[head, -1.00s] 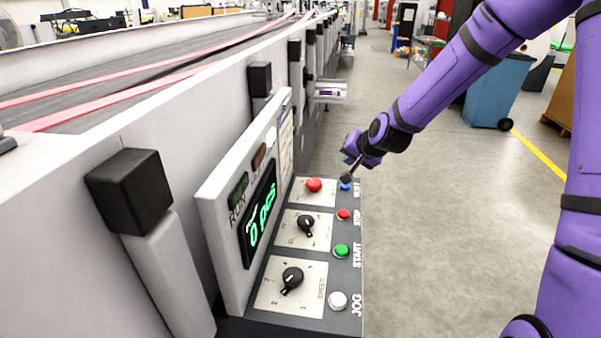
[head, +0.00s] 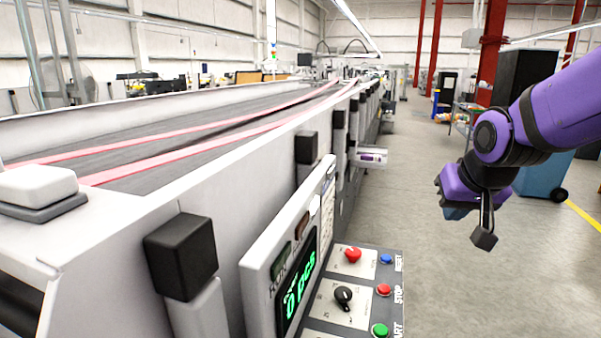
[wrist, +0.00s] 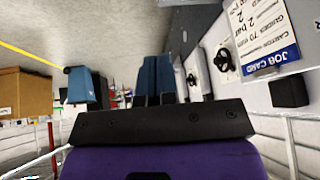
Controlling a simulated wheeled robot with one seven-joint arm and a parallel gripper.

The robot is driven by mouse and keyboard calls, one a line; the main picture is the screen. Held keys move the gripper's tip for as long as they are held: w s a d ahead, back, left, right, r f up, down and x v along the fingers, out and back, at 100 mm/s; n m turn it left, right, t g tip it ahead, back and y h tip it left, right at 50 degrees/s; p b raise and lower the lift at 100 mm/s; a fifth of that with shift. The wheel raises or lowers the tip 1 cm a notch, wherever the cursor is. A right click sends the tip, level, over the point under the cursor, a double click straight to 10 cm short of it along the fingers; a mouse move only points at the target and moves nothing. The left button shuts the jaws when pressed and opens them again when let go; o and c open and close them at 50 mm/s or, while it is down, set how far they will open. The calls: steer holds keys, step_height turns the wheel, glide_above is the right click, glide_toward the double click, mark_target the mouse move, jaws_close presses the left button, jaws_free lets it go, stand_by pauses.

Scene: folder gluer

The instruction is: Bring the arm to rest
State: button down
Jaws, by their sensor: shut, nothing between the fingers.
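My gripper (head: 484,240) is at the right of the head view, at the end of my purple arm. It hangs over the open aisle, to the right of the control panel (head: 372,292) and clear of it. Its fingers are shut with nothing between them. In the wrist view my gripper (wrist: 154,98) is at the middle. The panel carries a red knob (head: 353,255), a blue button (head: 386,259), a red stop button (head: 384,290), a green start button (head: 380,330) and a black dial (head: 343,295). The display (head: 296,290) reads "0 pcs" in green.
The long machine (head: 200,150) with pink belts fills the left. A blue bin (head: 543,175) stands behind my arm. A small cart (head: 463,122) stands farther back. The grey floor (head: 440,290) of the aisle is free. The wrist view shows a job card (wrist: 265,40).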

steer(key=s+d+r, duration=0.1)
steer(key=s+r, duration=0.1)
steer(key=s, duration=0.7)
steer(key=s+d+r+n+g, duration=0.1)
steer(key=s+d+r, duration=0.1)
steer(key=s, duration=0.7)
steer(key=shift+d+r, duration=0.15)
steer(key=shift+r, duration=0.3)
